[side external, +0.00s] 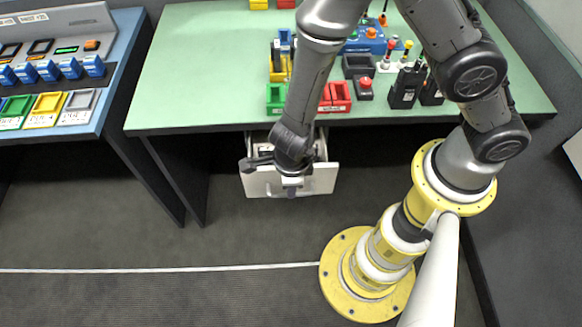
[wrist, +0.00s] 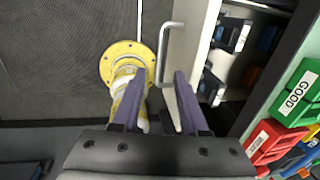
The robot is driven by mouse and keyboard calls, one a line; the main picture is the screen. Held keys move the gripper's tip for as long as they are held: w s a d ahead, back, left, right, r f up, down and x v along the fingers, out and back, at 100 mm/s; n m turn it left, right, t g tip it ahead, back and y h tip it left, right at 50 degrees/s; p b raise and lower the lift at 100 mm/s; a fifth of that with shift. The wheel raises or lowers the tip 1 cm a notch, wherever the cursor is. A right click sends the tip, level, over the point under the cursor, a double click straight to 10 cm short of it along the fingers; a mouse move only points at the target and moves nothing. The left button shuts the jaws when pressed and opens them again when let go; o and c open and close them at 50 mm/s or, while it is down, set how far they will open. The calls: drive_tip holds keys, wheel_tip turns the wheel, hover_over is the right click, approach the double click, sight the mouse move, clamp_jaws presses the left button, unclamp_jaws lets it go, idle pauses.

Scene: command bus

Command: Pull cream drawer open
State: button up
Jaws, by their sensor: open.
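The cream drawer (side external: 318,179) sticks out from under the green-topped desk, partly open, with its inside showing. In the wrist view its pale front (wrist: 196,35) runs down the middle, with a grey bar handle (wrist: 163,50) on its outer face. My gripper (side external: 290,188) is at the drawer front, covering part of it in the side view. In the wrist view my gripper (wrist: 159,73) has its two purple fingers apart, with the handle's lower end in the gap between them. Whether either finger touches the handle or front cannot be told.
Inside the drawer are several dark and blue items (wrist: 238,38). On the green desk (side external: 200,70) stand coloured trays, including a red tray (side external: 340,96), and black radios (side external: 406,88). A blue console table (side external: 115,70) is at left.

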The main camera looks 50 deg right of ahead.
wheel_tip(320, 180, up, 7)
drive_tip(key=s+a, duration=0.1)
drive_tip(key=shift+r, duration=0.2)
drive_tip(key=shift+d, duration=0.1)
